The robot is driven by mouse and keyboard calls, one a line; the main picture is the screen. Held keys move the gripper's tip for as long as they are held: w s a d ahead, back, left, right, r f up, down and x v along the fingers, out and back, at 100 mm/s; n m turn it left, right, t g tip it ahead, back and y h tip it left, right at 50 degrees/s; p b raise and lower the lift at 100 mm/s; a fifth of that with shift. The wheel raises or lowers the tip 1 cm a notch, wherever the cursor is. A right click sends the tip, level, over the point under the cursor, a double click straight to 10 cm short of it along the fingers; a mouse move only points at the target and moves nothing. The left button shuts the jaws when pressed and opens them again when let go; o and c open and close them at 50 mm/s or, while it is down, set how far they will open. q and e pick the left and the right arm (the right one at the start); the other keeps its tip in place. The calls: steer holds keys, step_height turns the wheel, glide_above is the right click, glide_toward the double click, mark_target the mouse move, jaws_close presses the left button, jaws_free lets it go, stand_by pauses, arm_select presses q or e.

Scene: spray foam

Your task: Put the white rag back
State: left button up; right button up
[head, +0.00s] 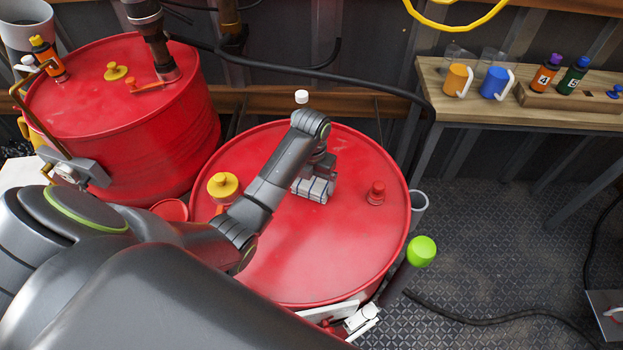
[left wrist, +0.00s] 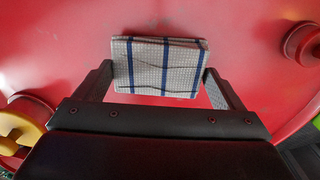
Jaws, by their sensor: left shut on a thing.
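The white rag (head: 311,189), folded and checked with blue stripes, is over the top of the front red drum (head: 290,250). My left gripper (head: 318,176) reaches in from the left above the drum and is shut on the rag. In the left wrist view the rag (left wrist: 158,66) sits between the two fingers, its folded edges facing the camera. I cannot tell whether the rag touches the drum top.
A yellow cap (head: 222,186) and a red cap (head: 376,193) stand up from the front drum. Another red drum (head: 150,120) is behind left. A wooden bench (head: 450,100) with mugs and bottles is at right. A green-topped post (head: 421,251) stands beside the drum.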

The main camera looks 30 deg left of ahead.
mark_target(312, 183)
arm_select(q)
steer(key=shift+f, duration=0.15)
steer(key=o, duration=0.6)
step_height(312, 183, up, 6)
steer(key=shift+f+p, duration=0.15)
steer(key=shift+p, duration=0.25)
steer(key=shift+r+p, duration=3)
steer(key=shift+r, duration=0.35)
